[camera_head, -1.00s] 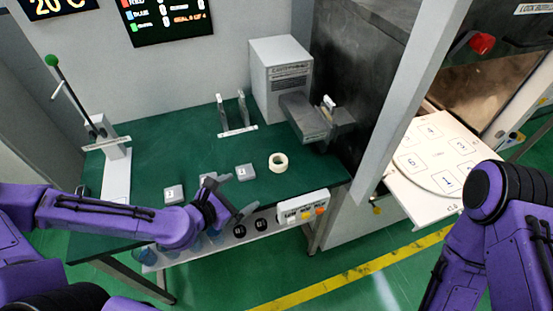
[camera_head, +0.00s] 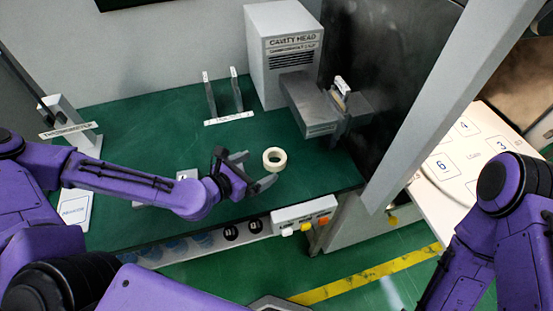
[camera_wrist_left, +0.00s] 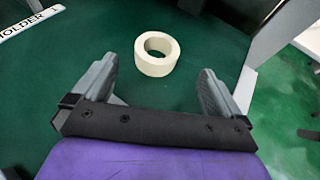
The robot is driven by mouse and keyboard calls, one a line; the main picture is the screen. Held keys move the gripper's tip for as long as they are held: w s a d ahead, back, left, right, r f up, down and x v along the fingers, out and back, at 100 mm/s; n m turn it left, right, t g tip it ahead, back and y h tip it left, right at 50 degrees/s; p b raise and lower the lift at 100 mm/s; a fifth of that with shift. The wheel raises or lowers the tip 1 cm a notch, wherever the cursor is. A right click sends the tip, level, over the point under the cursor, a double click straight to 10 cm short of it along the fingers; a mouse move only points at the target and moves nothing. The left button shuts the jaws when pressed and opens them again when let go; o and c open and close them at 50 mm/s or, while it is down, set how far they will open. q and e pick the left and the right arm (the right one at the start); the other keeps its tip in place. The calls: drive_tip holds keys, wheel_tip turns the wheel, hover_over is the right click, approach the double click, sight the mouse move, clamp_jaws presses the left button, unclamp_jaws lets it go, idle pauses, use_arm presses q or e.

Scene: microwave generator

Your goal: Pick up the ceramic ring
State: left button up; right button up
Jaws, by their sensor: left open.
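The ceramic ring (camera_head: 274,159) is a short cream-white hollow cylinder lying flat on the green tabletop, near the front right of the table. It also shows in the left wrist view (camera_wrist_left: 157,54), ahead of the fingertips and roughly between their lines.
The grey cavity head box (camera_head: 283,55) stands behind the ring, with a grey block (camera_head: 310,105) protruding near it. A two-post holder (camera_head: 228,100) stands at the back. A button panel (camera_head: 304,212) is on the table's front edge.

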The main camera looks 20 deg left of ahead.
sight(274, 158)
use_arm(q)
drive_tip(key=x, duration=0.3)
drive_tip(key=p+x, duration=0.1)
drive_tip(key=x, duration=0.4)
drive_tip(key=shift+w+a+r+p, duration=0.1)
drive_tip(key=shift+w+a+p, duration=0.1)
drive_tip(key=shift+p, duration=0.15)
drive_tip(key=shift+w+d, duration=0.2)
drive_tip(key=shift+s, duration=0.1)
drive_tip(key=c, duration=1.1)
